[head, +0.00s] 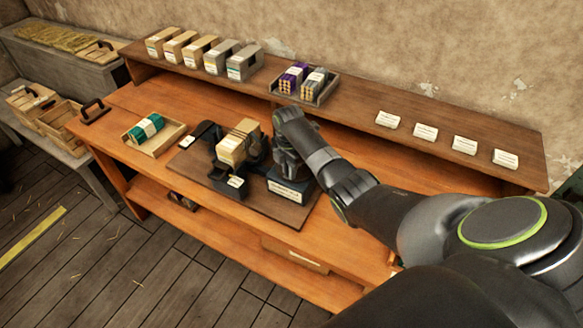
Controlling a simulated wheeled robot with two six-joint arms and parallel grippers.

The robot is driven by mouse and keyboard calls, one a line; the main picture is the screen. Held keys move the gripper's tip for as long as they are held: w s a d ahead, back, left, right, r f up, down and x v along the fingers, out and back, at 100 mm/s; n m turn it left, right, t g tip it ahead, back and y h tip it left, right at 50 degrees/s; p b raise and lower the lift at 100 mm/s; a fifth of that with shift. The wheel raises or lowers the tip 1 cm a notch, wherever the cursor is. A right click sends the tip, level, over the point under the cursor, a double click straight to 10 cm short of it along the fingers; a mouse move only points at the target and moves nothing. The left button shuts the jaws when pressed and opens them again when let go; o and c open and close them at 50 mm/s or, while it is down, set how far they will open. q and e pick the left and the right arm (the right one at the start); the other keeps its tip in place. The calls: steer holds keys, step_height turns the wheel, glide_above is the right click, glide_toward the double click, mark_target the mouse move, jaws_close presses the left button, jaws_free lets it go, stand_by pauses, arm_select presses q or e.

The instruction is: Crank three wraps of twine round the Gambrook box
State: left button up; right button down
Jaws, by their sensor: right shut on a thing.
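A tan box (238,146) with a pale band sits in the dark press (222,168) on a brown board (190,165). I cannot read a name on the box, and twine wraps are too small to tell. My right arm reaches in from the right and bends down beside the press. My right gripper (284,166) is shut at the press's right side, where the crank is. Its fingers and the crank handle are mostly hidden by my wrist. A labelled dark block (288,191) stands just in front of it. My left gripper is not in view.
Several boxes (202,52) and a tray of coloured bundles (305,84) stand on the back shelf, with several white cards (465,145) to the right. A tray with a green bundle (155,133) lies left of the press. Wooden crates (58,118) stand far left.

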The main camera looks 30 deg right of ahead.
steer(key=shift+w+r+m, duration=0.1)
steer(key=shift+w+m, duration=0.15)
steer(key=shift+m, duration=0.15)
steer(key=c, duration=1.3)
jaws_free()
steer(key=shift+a, duration=0.1)
step_height(320, 180, up, 10)
steer(key=shift+r+b, duration=0.25)
steer(key=shift+b, duration=0.85)
steer(key=shift+s+r+p, duration=0.1)
steer(key=shift+r+p, duration=2)
steer(key=shift+r, duration=1.3)
